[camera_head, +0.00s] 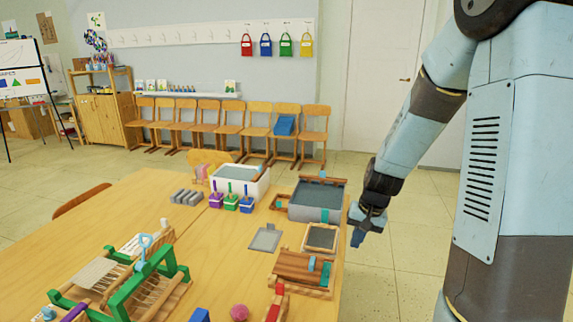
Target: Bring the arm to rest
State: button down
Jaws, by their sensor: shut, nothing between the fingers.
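My arm (436,105) comes down from the upper right of the head view, bent at its joints. My gripper (359,236) hangs at its end with the fingers pointing down. It is shut and empty. It is just beyond the right edge of the wooden table (215,272), beside the grey bin and the small framed screen. It does not appear to touch either of them, though the exact gap cannot be told.
The table carries a grey bin (305,212), a white tub (216,186), a framed screen (320,238), a wooden block rack (290,268) and a green-framed loom (160,280). Several chairs (230,118) line the back wall. The floor (420,235) right of the table is clear.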

jog(key=s+r+n+t+h, duration=0.1)
jog(key=s+r+t, duration=0.1)
jog(key=s+r, duration=0.8)
jog(key=s+r+n+t+h, duration=0.1)
jog(key=s+r+n+t, duration=0.1)
jog(key=s+r, duration=0.8)
notch_tip(320, 180, up, 5)
jog(key=shift+r+t, duration=0.1)
jog(key=shift+t, duration=0.2)
